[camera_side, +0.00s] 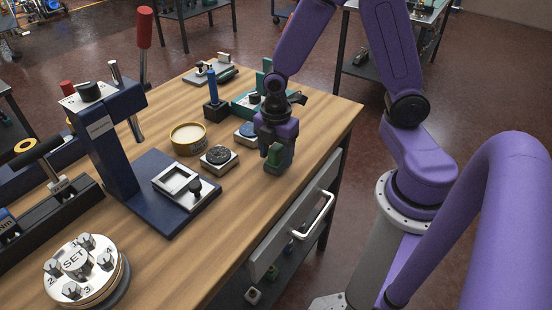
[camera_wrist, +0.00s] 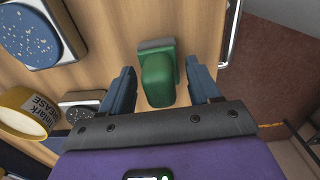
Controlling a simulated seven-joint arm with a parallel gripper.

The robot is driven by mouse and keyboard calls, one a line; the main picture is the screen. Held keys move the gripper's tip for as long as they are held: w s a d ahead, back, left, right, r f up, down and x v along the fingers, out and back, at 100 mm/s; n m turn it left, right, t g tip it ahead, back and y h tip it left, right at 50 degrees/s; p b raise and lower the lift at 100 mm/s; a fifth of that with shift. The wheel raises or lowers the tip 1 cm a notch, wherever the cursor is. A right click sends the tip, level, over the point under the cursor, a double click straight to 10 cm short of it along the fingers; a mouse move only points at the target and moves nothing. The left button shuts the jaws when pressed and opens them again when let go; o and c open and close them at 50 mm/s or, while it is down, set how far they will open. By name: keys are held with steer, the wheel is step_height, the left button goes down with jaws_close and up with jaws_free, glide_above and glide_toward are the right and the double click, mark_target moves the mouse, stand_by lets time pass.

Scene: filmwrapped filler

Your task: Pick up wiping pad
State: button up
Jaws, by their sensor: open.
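The wiping pad appears to be the green block-like piece (camera_wrist: 158,80) with a greyer green base, lying on the wooden bench near its right edge. In the wrist view it sits between the two blue fingers of my gripper (camera_wrist: 160,68), with a gap on each side. In the side view my gripper (camera_side: 276,143) is low over the bench, and the green pad (camera_side: 272,156) shows partly below it. The fingers are open and do not visibly press on the pad. Part of the pad is hidden by the gripper in the side view.
A round dark-topped piece on a pale base (camera_side: 219,158), a yellow tin (camera_side: 188,138) and a blue-topped piece (camera_side: 246,135) stand left of my gripper. A dark blue press (camera_side: 112,150) stands farther left. The bench's front right is clear; a drawer handle (camera_side: 316,217) projects below.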

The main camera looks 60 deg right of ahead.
steer(key=c, duration=1)
steer(key=shift+c, duration=0.2)
steer(key=shift+r, duration=0.2)
steer(key=shift+r, duration=0.55)
steer(key=s+r, duration=1.1)
steer(key=s, duration=0.3)
steer(key=shift+d+r, duration=0.25)
steer(key=shift+d, duration=0.2)
